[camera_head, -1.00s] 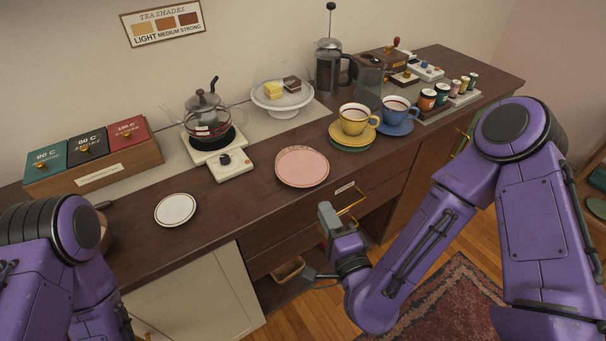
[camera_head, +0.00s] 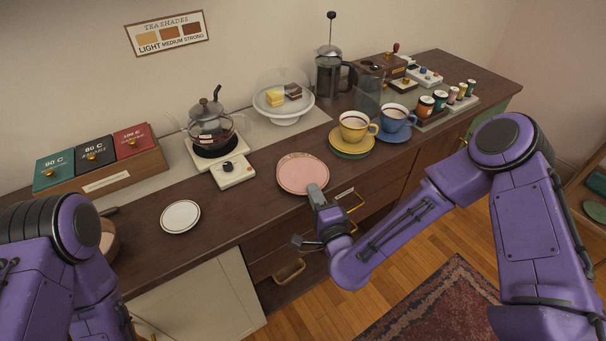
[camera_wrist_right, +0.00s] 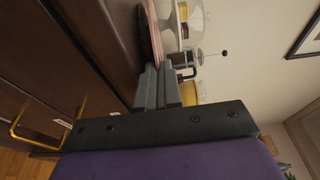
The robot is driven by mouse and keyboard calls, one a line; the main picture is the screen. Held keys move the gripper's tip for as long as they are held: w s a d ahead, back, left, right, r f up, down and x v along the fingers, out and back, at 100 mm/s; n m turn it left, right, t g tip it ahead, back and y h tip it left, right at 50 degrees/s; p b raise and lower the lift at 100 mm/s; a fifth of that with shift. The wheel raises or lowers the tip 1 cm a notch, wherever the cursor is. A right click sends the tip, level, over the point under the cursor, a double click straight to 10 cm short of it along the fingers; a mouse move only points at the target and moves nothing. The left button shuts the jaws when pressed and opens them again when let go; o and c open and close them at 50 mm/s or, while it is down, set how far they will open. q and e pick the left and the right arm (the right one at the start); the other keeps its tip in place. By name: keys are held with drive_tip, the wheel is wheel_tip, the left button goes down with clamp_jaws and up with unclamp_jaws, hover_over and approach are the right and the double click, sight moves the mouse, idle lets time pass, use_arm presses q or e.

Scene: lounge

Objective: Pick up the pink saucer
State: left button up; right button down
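The pink saucer (camera_head: 301,171) lies flat on the dark wooden counter, near its front edge. My right gripper (camera_head: 316,192) is at the saucer's near-right rim, and a grey finger overlaps the rim in the head view. In the right wrist view the two fingers (camera_wrist_right: 156,74) are close together, and the saucer (camera_wrist_right: 154,32) shows edge-on at their tips. I cannot tell whether they clamp the rim. The left arm shows at the lower left, but its gripper is out of view.
A white plate (camera_head: 180,216) lies to the left. A burner (camera_head: 233,173) with a glass kettle and a domed cake stand (camera_head: 285,117) stand behind. Yellow (camera_head: 354,128) and blue (camera_head: 396,120) cups stand on the right. A drawer handle (camera_head: 352,204) sits just below the gripper.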

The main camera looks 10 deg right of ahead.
drive_tip(key=s+a+r+p, duration=0.5)
drive_tip(key=s+r+p, duration=0.5)
drive_tip(key=s+r, duration=0.3)
